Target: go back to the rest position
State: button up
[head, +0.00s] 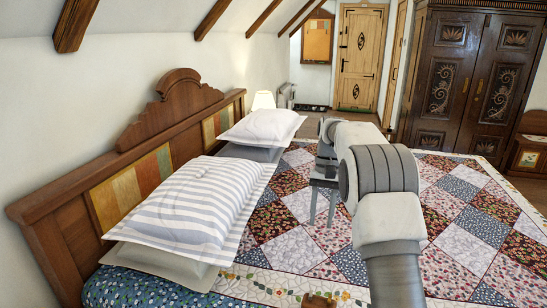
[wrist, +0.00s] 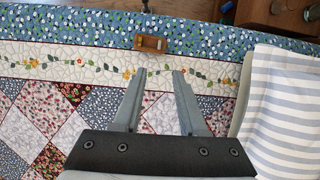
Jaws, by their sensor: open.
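My gripper (head: 322,208) hangs over the patchwork quilt on the bed in the head view. In the wrist view my gripper (wrist: 159,75) has its two fingers apart with nothing between them. A small brown wooden object (wrist: 151,43) lies on the bed's blue floral border, just beyond the fingertips in that view. Part of this wooden object (head: 318,300) shows at the bottom edge of the head view. My gripper is apart from it. My forearm hides part of the quilt in the head view.
The bed's quilt (head: 465,225) fills the middle and right. A striped pillow (head: 185,200) and a white pillow (head: 262,127) lie by the wooden headboard (head: 60,225). A dark carved armoire (head: 468,85) and a wooden door (head: 360,60) stand at the back.

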jog(key=s+a+r+n+t, duration=0.15)
jog(key=s+r+t, duration=0.25)
jog(key=s+r, duration=1.05)
jog(key=s+f+n+t, duration=0.1)
jog(key=s+f+t, duration=0.1)
jog(key=s, duration=0.7)
jog(key=s+f+n+t+h, duration=0.1)
jog(key=s+f+t, duration=0.1)
jog(key=s, duration=0.7)
jog(key=shift+s+a+t+p, duration=0.2)
jog(key=shift+a+t+p, duration=0.2)
jog(key=shift+p, duration=0.05)
